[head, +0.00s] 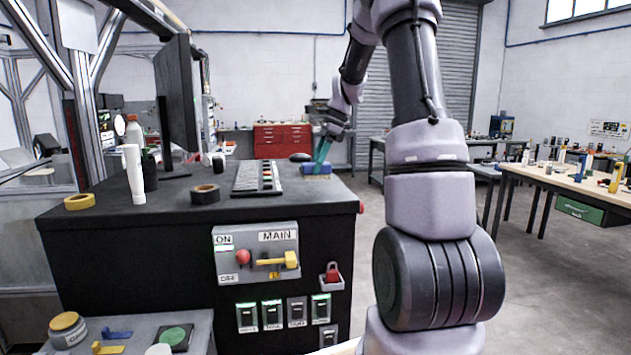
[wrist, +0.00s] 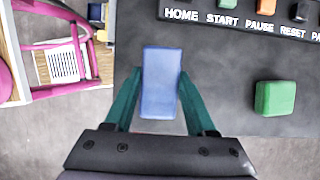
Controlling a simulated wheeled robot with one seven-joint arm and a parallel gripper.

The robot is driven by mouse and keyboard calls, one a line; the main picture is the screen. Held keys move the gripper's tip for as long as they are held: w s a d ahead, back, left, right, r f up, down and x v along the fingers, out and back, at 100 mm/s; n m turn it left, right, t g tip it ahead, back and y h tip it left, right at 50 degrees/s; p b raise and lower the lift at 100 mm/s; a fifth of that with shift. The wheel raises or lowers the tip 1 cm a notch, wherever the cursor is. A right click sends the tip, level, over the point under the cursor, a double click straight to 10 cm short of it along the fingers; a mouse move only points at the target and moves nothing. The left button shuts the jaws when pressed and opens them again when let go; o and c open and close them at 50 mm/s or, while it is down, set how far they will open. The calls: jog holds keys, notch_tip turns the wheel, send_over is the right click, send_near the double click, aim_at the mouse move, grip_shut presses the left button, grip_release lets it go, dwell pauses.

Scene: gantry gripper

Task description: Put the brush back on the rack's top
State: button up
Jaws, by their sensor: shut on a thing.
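My gripper (head: 324,150) is above the right end of the black cabinet (head: 120,232), which may be the rack; its top (wrist: 222,60) also shows in the wrist view. The gripper's two teal fingers stand on either side of a blue block (wrist: 160,85) and are shut on it. This block, which I take to be the brush, shows small and blue in the head view (head: 317,168), with a yellowish underside. It is at the cabinet top near its right edge. I cannot tell whether it touches the surface.
A button panel (head: 258,178), a tape roll (head: 205,194), a white tube (head: 133,174) and a monitor (head: 173,92) stand on the cabinet. A green block (wrist: 275,98) lies right of the fingers in the wrist view. A workbench (head: 571,179) stands at far right.

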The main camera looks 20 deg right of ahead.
aim_at(317, 178)
jog(key=shift+f, duration=2.2)
jog(key=o, duration=1.2)
jog(key=w+v, duration=0.1)
jog(key=v, duration=1)
jog(key=s+a+r+n+t+h, duration=0.1)
jog(key=s+a+r+n, duration=0.35)
jog(key=s, duration=0.25)
jog(key=s+a+n+t, duration=0.1)
jog(key=s+a+n, duration=0.2)
jog(key=s, duration=0.4)
jog(key=s+a+n+t+h, duration=0.1)
jog(key=s+a+n+t, duration=0.1)
jog(key=s, duration=0.5)
jog(key=s+a+n+t, duration=0.2)
jog(key=s+a+n, duration=0.2)
jog(key=s+n, duration=0.2)
jog(key=shift+s+r+n+h, duration=0.25)
jog(key=shift+s+n+h, duration=0.1)
jog(key=shift+s, duration=0.15)
